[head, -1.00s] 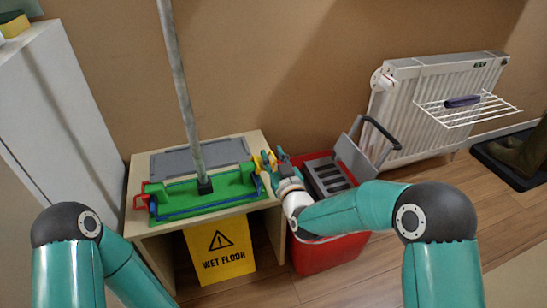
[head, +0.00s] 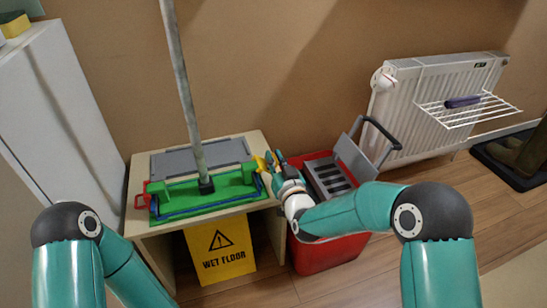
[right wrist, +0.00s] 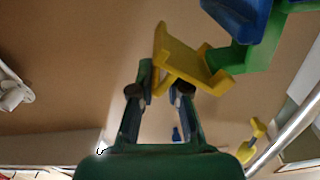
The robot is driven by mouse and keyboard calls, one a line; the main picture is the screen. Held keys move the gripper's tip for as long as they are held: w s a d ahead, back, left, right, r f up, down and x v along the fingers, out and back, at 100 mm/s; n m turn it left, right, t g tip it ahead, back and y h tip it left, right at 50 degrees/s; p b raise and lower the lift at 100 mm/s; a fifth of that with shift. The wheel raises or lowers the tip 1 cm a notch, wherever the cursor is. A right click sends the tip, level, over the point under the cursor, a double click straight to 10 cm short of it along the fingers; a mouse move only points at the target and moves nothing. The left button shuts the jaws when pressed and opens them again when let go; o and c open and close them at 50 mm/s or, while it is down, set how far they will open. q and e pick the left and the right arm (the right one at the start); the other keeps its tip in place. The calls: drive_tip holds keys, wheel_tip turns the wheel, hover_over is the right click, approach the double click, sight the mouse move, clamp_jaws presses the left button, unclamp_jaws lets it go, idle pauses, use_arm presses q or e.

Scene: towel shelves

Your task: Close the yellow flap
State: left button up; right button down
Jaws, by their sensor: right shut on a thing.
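The yellow flap (head: 261,163) is at the right end of a green mop frame (head: 232,187) lying on a small wooden table. The frame carries blue parts and a red piece (head: 143,195) at its left end. My right gripper (head: 274,160) is at the table's right edge, shut on the yellow flap. In the right wrist view the flap (right wrist: 192,58) stands tilted, its near part between the fingertips (right wrist: 162,88), with green and blue frame parts beyond. The exact contact is partly hidden. My left gripper is out of view; only its arm shows at lower left.
The mop pole (head: 183,90) rises from the frame. A grey pad (head: 170,163) lies behind on the table (head: 262,143). A red bucket (head: 315,258) with a grey wringer (head: 355,158) stands close on the right, under my right arm. A yellow wet-floor sign (head: 222,252) is below the table.

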wheel_tip(320, 180, down, 3)
drive_tip(key=m, duration=0.4)
drive_tip(key=shift+r+m, duration=0.15)
drive_tip(key=shift+m, duration=0.15)
drive_tip(key=shift+s+a+f+m, duration=0.15)
drive_tip(key=shift+f+m, duration=0.5)
drive_tip(key=shift+m, duration=0.55)
drive_tip(key=shift+s+a+f+m, duration=0.15)
drive_tip(key=shift+f+m, duration=0.15)
drive_tip(key=shift+m, duration=0.4)
drive_tip(key=shift+w+a+f+m, duration=0.15)
drive_tip(key=shift+f+m, duration=0.15)
drive_tip(key=shift+m, duration=0.4)
drive_tip(key=shift+s+a, duration=0.1)
drive_tip(key=shift+s, duration=0.05)
drive_tip(key=c, duration=1.3)
unclamp_jaws()
drive_tip(key=shift+r, duration=0.1)
